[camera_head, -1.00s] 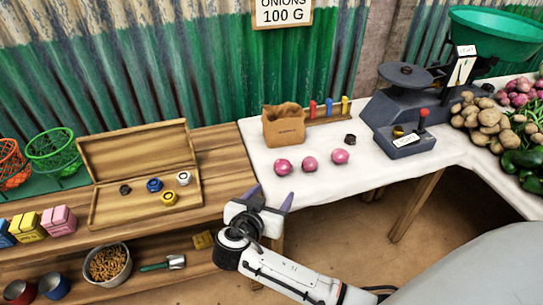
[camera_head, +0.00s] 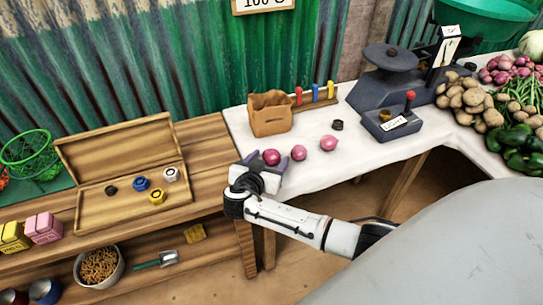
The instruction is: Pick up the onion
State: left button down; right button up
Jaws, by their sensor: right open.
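Three pink-purple onions lie in a row on the white cloth of the stall table: the left onion (camera_head: 271,157), the middle onion (camera_head: 299,152) and the right onion (camera_head: 328,143). My right gripper (camera_head: 264,163) is at the table's front left corner, open, with its dark fingers pointing toward the left onion. The left onion shows at the fingertips; I cannot tell whether they touch it or how deep it sits between them. My left gripper is not in view.
A brown paper bag (camera_head: 270,115) stands behind the onions. A dark scale (camera_head: 390,88) and a control box (camera_head: 391,123) stand to the right. An open wooden case (camera_head: 100,213) with weights lies on the left counter. Vegetables are piled at the far right.

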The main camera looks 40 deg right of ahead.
jog(key=c, duration=1.2)
